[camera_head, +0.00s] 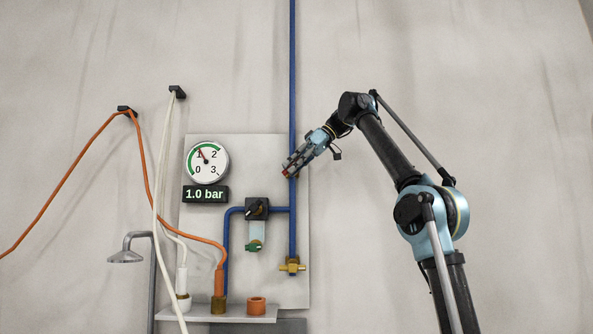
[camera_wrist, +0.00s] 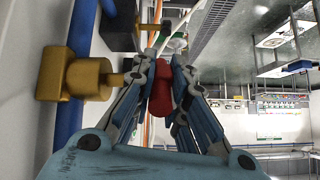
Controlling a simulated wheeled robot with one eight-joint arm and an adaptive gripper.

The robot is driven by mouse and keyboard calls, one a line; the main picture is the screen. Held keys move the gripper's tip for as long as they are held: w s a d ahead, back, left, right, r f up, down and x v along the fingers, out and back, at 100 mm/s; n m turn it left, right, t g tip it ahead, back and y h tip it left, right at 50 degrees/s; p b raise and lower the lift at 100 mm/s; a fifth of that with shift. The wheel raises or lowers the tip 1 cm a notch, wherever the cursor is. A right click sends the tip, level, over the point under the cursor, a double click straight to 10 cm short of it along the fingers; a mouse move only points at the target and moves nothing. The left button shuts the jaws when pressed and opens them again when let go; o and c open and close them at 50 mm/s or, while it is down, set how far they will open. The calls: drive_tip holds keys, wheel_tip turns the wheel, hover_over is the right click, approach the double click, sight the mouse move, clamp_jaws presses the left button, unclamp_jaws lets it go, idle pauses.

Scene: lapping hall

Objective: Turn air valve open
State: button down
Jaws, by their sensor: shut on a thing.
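My gripper (camera_head: 288,171) is at the vertical blue pipe (camera_head: 292,90), just right of the gauge, reaching in from the upper right. In the wrist view its fingers (camera_wrist: 160,95) are closed around a red valve handle (camera_wrist: 160,88). A small red bit shows at the fingertips in the head view. A brass valve body (camera_wrist: 75,76) sits on the blue pipe beside the fingers, its stem pointing towards the handle. The joint between stem and handle is hidden by a finger. The round gauge (camera_head: 207,159) and the display (camera_head: 205,194) read about 1.0 bar.
A black regulator (camera_head: 257,208) with a clear bowl hangs below the gauge. A brass fitting (camera_head: 292,266) ends the pipe. Orange (camera_head: 150,190) and white (camera_head: 157,170) hoses hang at left. A ledge (camera_head: 230,314) lies below. The wall at right is bare.

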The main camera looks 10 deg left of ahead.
drive_tip(key=shift+w+f+h, duration=0.1)
drive_tip(key=shift+w+h, duration=0.1)
drive_tip(key=shift+h, duration=0.1)
idle(0.4)
drive_tip(key=c, duration=1.7)
unclamp_jaws()
drive_tip(key=shift+o, duration=0.7)
drive_tip(key=shift+w, duration=0.15)
drive_tip(key=shift+a, duration=0.15)
drive_tip(key=shift+w+d+r, duration=0.1)
drive_tip(key=shift+d+r, duration=0.2)
drive_tip(key=shift+d, duration=0.15)
drive_tip(key=w+d, duration=0.2)
drive_tip(key=d, duration=0.9)
drive_tip(key=shift+w+d, duration=0.35)
drive_tip(key=shift+d, duration=0.05)
